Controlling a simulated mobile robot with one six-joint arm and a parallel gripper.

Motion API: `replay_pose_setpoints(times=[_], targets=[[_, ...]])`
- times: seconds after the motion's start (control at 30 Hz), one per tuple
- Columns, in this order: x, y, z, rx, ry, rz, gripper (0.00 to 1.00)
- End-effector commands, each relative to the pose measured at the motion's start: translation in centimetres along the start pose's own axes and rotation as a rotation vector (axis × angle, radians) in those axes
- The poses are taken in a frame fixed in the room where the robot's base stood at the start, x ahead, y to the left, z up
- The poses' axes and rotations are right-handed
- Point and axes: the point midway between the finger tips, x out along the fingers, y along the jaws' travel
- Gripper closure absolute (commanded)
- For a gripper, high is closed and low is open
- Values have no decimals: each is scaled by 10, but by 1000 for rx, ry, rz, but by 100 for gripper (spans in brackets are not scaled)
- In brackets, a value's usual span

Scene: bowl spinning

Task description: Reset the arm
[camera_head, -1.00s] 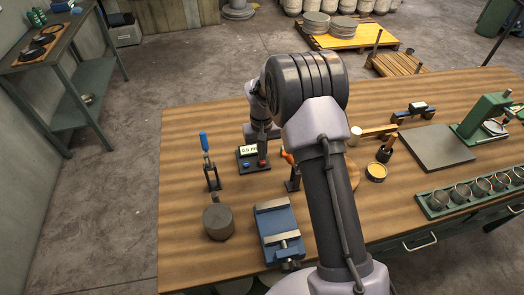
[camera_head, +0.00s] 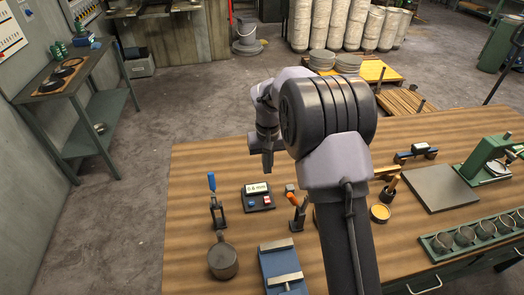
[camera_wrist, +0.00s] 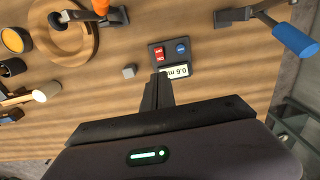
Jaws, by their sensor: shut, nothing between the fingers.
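My gripper (camera_head: 267,165) hangs above the wooden workbench (camera_head: 200,240), behind a small dark box with a readout. It is shut and holds nothing. In the wrist view the closed fingers (camera_wrist: 162,82) point toward the box (camera_wrist: 156,56), which has a red button, a blue button and a display reading about 0.6. From that view the fingertips overlap the box's edge, but the head view shows them raised clear of it. My arm's links hide part of the bench's middle.
A green rack of cups (camera_head: 470,235) sits at right. Space above the bench's left side is clear.

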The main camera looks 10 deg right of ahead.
Motion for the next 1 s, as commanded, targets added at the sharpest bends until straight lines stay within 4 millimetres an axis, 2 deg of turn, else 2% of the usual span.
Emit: replay_pose_setpoints(times=[0.13, 0.17, 0.23, 0.27, 0.33, 0.4, 0.47, 0.5, 0.6, 0.7, 0.8, 1.0], targets=[[-5, -1, 3, 6, 9, -3, 100], [-13, -1, 6, 13, 21, -7, 100], [-39, -4, 25, 46, 67, -24, 100], [-54, -6, 38, 65, 95, -35, 100], [-86, -11, 80, 120, 163, -68, 100], [-107, -16, 129, 176, 232, -104, 100], [-115, -21, 174, 222, 290, -137, 100], [-114, -24, 202, 251, 325, -160, 100], [-102, -30, 260, 312, 400, -211, 100], [-85, -34, 297, 353, 446, -248, 100], [-76, -36, 313, 372, 469, -266, 100], [-76, -37, 316, 377, 472, -270, 100]])
